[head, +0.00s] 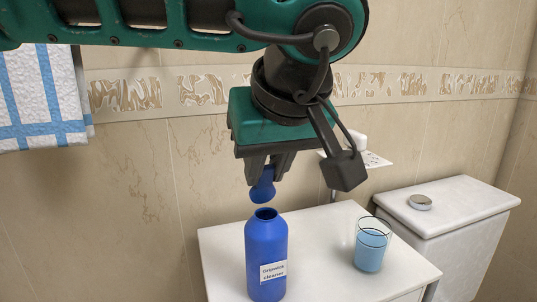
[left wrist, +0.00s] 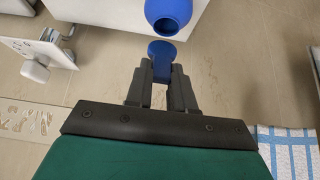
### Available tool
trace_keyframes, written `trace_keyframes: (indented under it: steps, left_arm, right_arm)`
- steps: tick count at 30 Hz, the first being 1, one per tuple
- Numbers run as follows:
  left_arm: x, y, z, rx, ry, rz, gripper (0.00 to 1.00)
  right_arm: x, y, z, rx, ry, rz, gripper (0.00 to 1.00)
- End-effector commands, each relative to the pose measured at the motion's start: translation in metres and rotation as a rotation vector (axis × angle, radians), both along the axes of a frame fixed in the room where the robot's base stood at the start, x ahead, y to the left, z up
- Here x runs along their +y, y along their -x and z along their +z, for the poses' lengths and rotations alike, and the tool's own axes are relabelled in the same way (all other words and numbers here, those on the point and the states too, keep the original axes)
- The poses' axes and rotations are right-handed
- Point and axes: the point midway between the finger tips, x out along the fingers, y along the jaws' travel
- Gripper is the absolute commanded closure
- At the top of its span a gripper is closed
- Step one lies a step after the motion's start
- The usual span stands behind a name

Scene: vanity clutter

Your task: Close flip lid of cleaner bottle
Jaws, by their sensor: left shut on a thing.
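The blue cleaner bottle (head: 266,250) stands upright on a white surface, with a white label on its front. Its round mouth is open at the top. It also shows in the left wrist view (left wrist: 167,14) at the top edge. The blue lid (head: 263,186) is above the bottle mouth, with a small gap visible between them. In the left wrist view the lid (left wrist: 161,50) sits between my fingertips. My left gripper (head: 264,175) is shut on the lid, pointing down over the bottle. Whether a hinge joins lid and bottle cannot be seen. My right gripper is not in view.
A glass of blue liquid (head: 371,246) stands right of the bottle on the white table (head: 330,222). A white cistern (head: 450,207) is at the right. A white wall shelf (head: 376,160) is behind my gripper. A checked towel (head: 40,98) hangs at the left.

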Motion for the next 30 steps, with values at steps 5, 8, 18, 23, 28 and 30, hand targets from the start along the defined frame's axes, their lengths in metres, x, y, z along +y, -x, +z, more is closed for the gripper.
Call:
trace_keyframes:
  steps: [5, 8, 18, 23, 28, 30]
  left_arm:
    - [0.0022, -0.0061, 0.0024, 0.102, 0.031, 0.001, 1.00]
    - [0.0029, -0.0086, 0.0023, 0.140, 0.045, 0.001, 1.00]
    - [0.0043, -0.0118, 0.0006, 0.193, 0.059, 0.000, 1.00]
    - [0.0043, -0.0118, 0.0001, 0.195, 0.060, 0.000, 1.00]
    - [0.0044, -0.0116, 0.0000, 0.195, 0.059, 0.000, 1.00]
    - [0.0043, -0.0116, 0.0000, 0.195, 0.059, 0.000, 0.72]
  right_arm:
    - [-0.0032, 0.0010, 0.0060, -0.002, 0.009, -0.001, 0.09]
    - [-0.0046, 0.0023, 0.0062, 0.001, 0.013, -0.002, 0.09]
    - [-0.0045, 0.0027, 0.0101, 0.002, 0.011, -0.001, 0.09]
    - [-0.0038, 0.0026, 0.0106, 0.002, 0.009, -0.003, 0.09]
    - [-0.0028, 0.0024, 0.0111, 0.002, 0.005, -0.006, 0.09]
    - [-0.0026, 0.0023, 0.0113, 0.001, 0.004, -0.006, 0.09]
